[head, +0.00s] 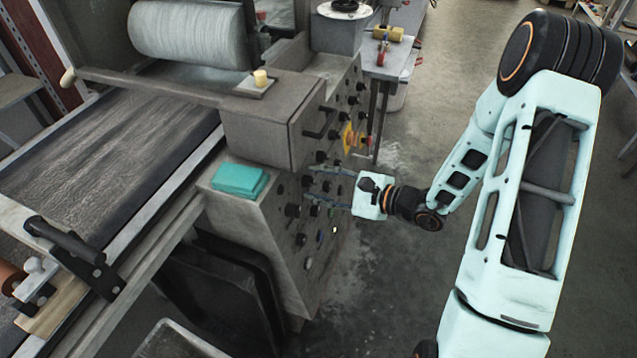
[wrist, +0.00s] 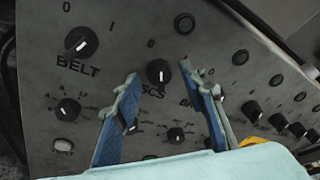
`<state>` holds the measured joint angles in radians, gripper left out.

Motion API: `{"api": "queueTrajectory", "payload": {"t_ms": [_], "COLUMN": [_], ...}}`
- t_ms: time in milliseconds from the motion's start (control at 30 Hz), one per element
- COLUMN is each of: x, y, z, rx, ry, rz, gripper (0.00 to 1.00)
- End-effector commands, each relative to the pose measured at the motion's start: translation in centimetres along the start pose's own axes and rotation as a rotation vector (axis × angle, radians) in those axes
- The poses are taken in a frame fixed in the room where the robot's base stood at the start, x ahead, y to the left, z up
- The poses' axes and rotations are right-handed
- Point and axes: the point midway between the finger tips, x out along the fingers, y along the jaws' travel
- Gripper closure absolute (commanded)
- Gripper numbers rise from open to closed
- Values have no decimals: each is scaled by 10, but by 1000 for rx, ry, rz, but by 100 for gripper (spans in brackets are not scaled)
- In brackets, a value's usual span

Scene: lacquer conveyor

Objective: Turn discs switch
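The control panel (wrist: 50,110) fills the wrist view. A black rotary knob (wrist: 158,72) with a white mark sits above lettering of which "SCS" shows; the start of the word is hidden by my left finger. My gripper (wrist: 161,76) is open, its blue-padded fingers on either side of this knob, with gaps visible. Whether the fingertips reach level with the knob I cannot tell. The knob's white mark is on its lower part. In the head view my gripper (head: 322,186) is close to the panel's face, and its fingers hide some knobs.
A BELT knob (wrist: 80,42) is at the upper left. A smaller knob (wrist: 68,110) and a pale button (wrist: 63,145) lie below it. More knobs (wrist: 251,110) run to the right.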

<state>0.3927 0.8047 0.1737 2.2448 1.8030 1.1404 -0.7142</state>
Motion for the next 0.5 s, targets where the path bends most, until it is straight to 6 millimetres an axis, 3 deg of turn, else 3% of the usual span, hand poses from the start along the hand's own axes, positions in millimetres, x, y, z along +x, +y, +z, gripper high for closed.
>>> {"api": "queueTrajectory", "payload": {"t_ms": [67,300,500], "x": [0,0,0], "y": [0,0,0], "z": [0,0,0], "rx": [0,0,6], "ry": [0,0,1], "rz": [0,0,2], "gripper": [72,98,100]}}
